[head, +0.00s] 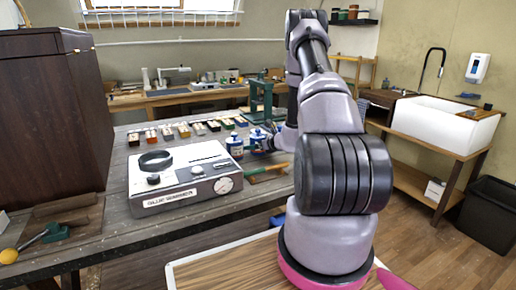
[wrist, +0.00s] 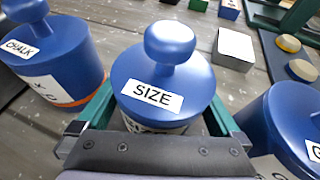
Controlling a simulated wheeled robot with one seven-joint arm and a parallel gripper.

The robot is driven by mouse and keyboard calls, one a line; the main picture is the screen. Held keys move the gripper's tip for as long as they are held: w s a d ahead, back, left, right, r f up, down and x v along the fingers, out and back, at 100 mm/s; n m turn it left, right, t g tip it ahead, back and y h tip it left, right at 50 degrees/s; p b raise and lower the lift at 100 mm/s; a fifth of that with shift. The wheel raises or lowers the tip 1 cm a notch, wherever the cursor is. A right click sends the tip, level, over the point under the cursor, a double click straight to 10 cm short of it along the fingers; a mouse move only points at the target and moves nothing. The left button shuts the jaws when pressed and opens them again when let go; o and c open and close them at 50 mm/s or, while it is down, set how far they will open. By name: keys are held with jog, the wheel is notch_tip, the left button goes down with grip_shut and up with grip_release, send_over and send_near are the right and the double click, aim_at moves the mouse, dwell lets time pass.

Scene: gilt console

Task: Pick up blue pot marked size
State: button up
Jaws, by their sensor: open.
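In the wrist view, the blue pot marked SIZE (wrist: 165,75) stands upright, with a round knob on its lid and a pale lower body. My gripper (wrist: 158,108) is open, with one green finger on each side of this pot. I cannot tell whether the fingers touch it. The pot's lower part is hidden behind the gripper body. In the head view, my gripper (head: 270,143) is beside the blue pots on the bench, partly hidden by my arm; labels are too small to read there.
A blue pot marked CHALK (wrist: 52,50) stands close on the left, and another blue pot (wrist: 285,125) close on the right. A white block (wrist: 233,48) lies behind. In the head view, a glue warmer (head: 183,178) stands on the bench left of the pots, and a hammer (head: 265,170) lies in front.

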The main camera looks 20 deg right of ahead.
grip_shut()
jog(key=shift+r, duration=0.1)
